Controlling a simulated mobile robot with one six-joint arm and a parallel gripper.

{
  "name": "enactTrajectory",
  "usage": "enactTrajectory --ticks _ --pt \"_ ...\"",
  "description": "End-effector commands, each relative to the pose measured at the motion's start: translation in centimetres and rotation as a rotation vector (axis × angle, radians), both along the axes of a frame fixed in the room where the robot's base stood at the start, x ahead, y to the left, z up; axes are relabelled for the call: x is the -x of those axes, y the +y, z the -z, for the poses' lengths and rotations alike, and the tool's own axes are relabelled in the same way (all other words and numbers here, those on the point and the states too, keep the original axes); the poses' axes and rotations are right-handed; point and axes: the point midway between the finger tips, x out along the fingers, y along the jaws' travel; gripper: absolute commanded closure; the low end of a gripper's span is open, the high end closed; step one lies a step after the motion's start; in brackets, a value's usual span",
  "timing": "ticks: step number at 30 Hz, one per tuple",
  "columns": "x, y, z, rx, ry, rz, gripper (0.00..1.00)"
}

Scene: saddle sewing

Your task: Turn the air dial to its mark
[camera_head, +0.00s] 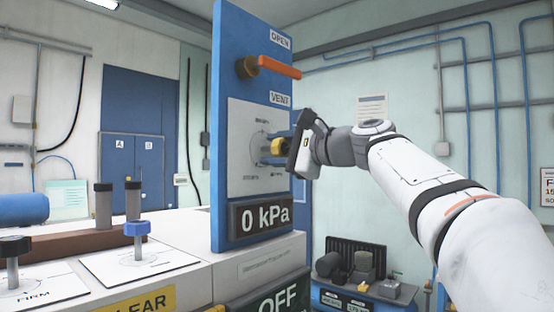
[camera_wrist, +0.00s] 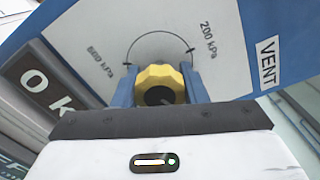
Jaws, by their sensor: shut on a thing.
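The air dial is a yellow knob (camera_wrist: 160,84) on a white plate with an arc and marks such as "200 kPa" in the wrist view. In the head view the dial (camera_head: 277,146) shows partly behind my gripper on the blue panel (camera_head: 228,60). My gripper (camera_wrist: 160,88) has its two blue fingers on either side of the knob, shut on it. My gripper (camera_head: 274,148) reaches the panel from the right in the head view. The knob's pointer is too dark to read. The display (camera_head: 260,217) reads "0 kPa".
An orange lever (camera_head: 279,67) sticks out above the dial, between the "OPEN" and "VENT" labels. A blue-topped knob (camera_head: 137,229) and a black-topped knob (camera_head: 13,247) stand on the bench at left. A blue crate (camera_head: 352,299) with dark items stands below right.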

Motion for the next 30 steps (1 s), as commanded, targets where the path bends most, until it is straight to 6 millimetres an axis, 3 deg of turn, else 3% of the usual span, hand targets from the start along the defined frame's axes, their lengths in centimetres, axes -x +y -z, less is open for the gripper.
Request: enactTrajectory --ticks 30 --pt "-0.05 0.1 0.23 0.581 -0.739 -0.004 0.84"
